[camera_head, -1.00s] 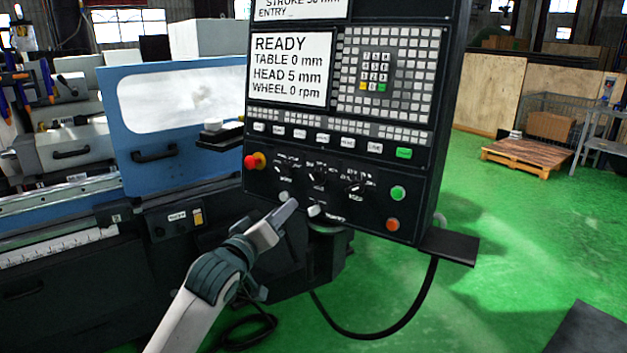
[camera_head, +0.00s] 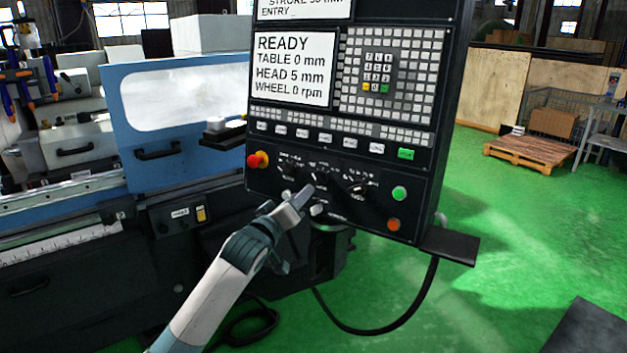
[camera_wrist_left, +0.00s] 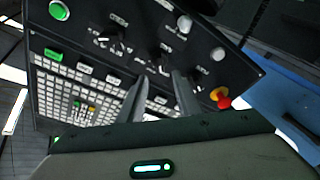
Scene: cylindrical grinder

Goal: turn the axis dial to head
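The control panel (camera_head: 346,120) stands in front of me; its screen reads READY, TABLE 0 mm, HEAD 5 mm, WHEEL 0 rpm. Its lower part carries a row of black dials: a left dial (camera_head: 287,171), a middle dial (camera_head: 320,177) and a right dial (camera_head: 356,187). Their labels are too small to read, so I cannot tell which is the axis dial. My left gripper (camera_head: 305,194) is just below the middle dial and partly covers that area. In the left wrist view its two fingers (camera_wrist_left: 160,80) are apart with nothing between them, pointing at the panel. My right gripper is not in view.
A red emergency stop (camera_head: 254,160) sits left of the dials. A green button (camera_head: 399,193) and an orange button (camera_head: 393,224) sit at right. White knobs lie below the dials, near the gripper. A shelf (camera_head: 449,246) juts from the lower right corner. The blue machine door (camera_head: 160,150) is at left.

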